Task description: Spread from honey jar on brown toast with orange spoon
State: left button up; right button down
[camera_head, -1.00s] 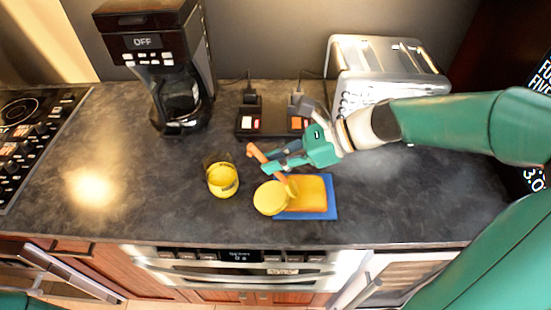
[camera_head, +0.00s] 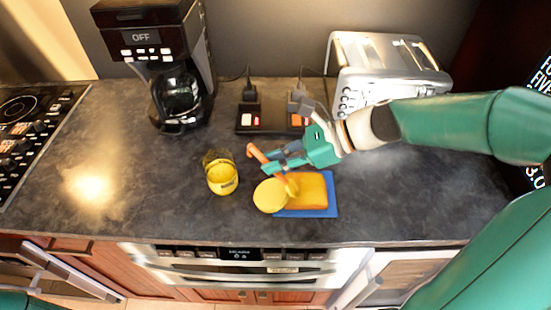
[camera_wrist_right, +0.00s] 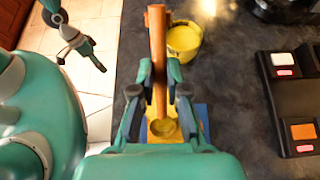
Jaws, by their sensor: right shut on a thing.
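My right gripper (camera_head: 270,164) is shut on the orange spoon (camera_head: 257,154). The spoon slants down, its yellowish bowl end (camera_wrist_right: 163,128) over the left part of the brown toast (camera_head: 314,188); whether it touches is unclear. The toast lies on a blue board (camera_head: 333,200). The honey jar (camera_head: 222,180), open and yellow inside, stands left of the gripper. In the right wrist view, the jar (camera_wrist_right: 184,42) is beyond the spoon handle. My left gripper (camera_wrist_right: 76,45) shows small in that view, away from the counter, its jaws unclear.
A round yellow lid (camera_head: 270,196) lies at the board's left edge. A black box with switches (camera_head: 262,121), a coffee maker (camera_head: 178,95) and a silver toaster (camera_head: 385,70) stand behind. The dark counter (camera_head: 135,180) is clear left of the jar.

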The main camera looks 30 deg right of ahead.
jog(key=shift+f+b, duration=0.35)
jog(key=shift+f, duration=0.15)
jog(key=shift+r, duration=0.1)
dwell(0.4)
dwell(0.6)
jog(key=shift+s+d, duration=0.1)
jog(key=shift+d, duration=0.05)
jog(key=shift+s+d+p, duration=0.2)
jog(key=shift+s+d, duration=0.15)
jog(key=shift+d, duration=0.2)
jog(key=shift+s+d+p, duration=0.2)
jog(key=shift+s+d, duration=0.1)
jog(key=shift+d, duration=0.2)
jog(key=shift+d, duration=0.15)
jog(key=shift+s+d, duration=0.75)
jog(key=shift+d, duration=0.25)
jog(key=shift+w+a, duration=0.1)
jog(key=shift+a, duration=0.05)
